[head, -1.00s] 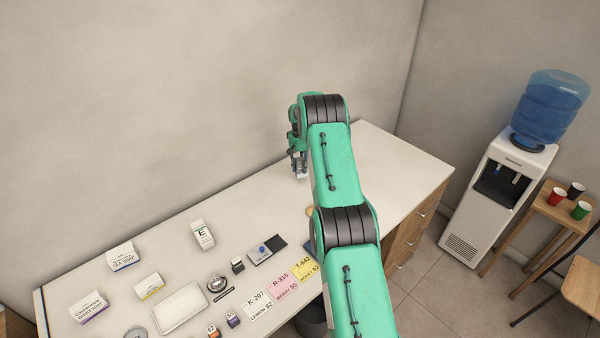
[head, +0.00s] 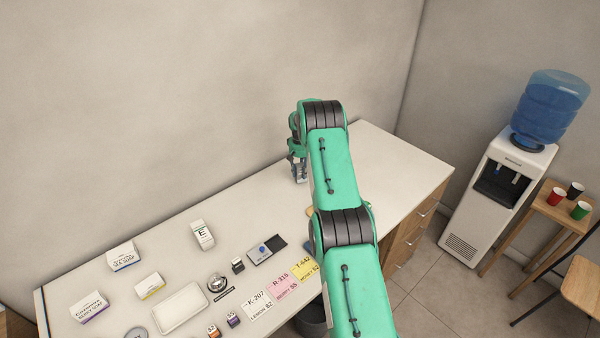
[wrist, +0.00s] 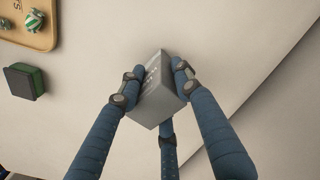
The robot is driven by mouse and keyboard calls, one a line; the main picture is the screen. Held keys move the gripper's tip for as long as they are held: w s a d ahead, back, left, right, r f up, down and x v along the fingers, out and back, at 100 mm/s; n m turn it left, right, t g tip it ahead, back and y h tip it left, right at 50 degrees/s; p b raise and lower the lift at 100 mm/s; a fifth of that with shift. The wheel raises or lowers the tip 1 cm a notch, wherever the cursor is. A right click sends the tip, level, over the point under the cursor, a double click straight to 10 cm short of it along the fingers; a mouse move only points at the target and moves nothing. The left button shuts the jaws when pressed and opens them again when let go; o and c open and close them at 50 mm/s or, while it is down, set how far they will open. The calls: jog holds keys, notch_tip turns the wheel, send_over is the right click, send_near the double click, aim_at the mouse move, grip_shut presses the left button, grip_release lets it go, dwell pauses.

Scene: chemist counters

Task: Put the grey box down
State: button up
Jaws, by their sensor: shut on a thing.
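The grey box (wrist: 160,102) is between the blue fingers of my gripper (wrist: 156,82) in the wrist view, with faint pale print on one face. The fingers are shut on its sides. In the head view my gripper (head: 299,174) points down at the far part of the pale counter (head: 375,165), left of my arm. The box is too small and covered there to make out well. It is low over the counter or on it; I cannot tell whether it touches.
In the wrist view a wooden tray (wrist: 72,12) with green striped pieces and a dark green block (wrist: 25,80) lie to the left. Soap boxes (head: 122,255), a white tray (head: 181,308) and price cards (head: 262,303) fill the near counter. The counter's far right is clear.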

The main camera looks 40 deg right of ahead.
jog(key=shift+f, duration=0.15)
jog(key=o, duration=1.2)
notch_tip(320, 180, up, 12)
jog(key=shift+a+r, duration=0.1)
jog(key=shift+r, duration=0.1)
